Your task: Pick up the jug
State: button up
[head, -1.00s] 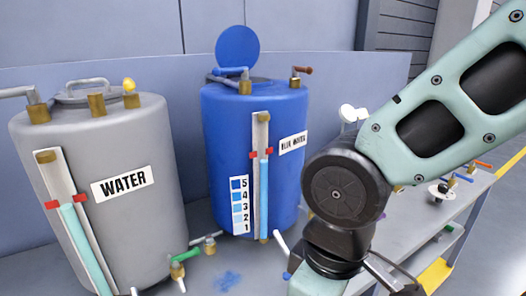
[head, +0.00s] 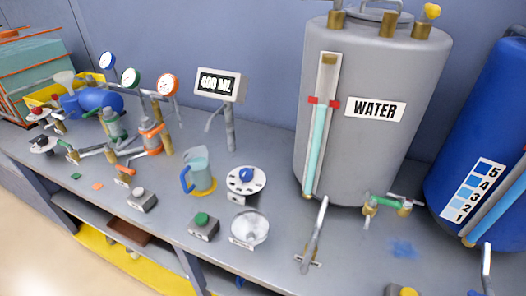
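The jug (head: 199,170) is a light grey-blue vessel with a blue handle on its left side. It stands upright on a yellow round base on the grey bench (head: 270,265), left of the middle in the head view. Teal shows on its side; I cannot tell whether it holds liquid. Nothing touches its handle. My gripper and arm are not in view now.
A grey WATER tank (head: 350,150) and a blue tank (head: 490,135) stand to the right. A 400 ML display (head: 218,84) is behind the jug. A dial (head: 246,182), funnel (head: 249,228), button boxes (head: 204,226) and (head: 141,199), and pipes with gauges (head: 130,78) surround it.

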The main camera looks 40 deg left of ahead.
aim_at(196, 159)
jog(key=u, duration=1.85)
jog(key=z, duration=1.85)
jog(key=u, duration=1.85)
jog(key=i+j+z, duration=0.1)
jog(key=i+j, duration=0.2)
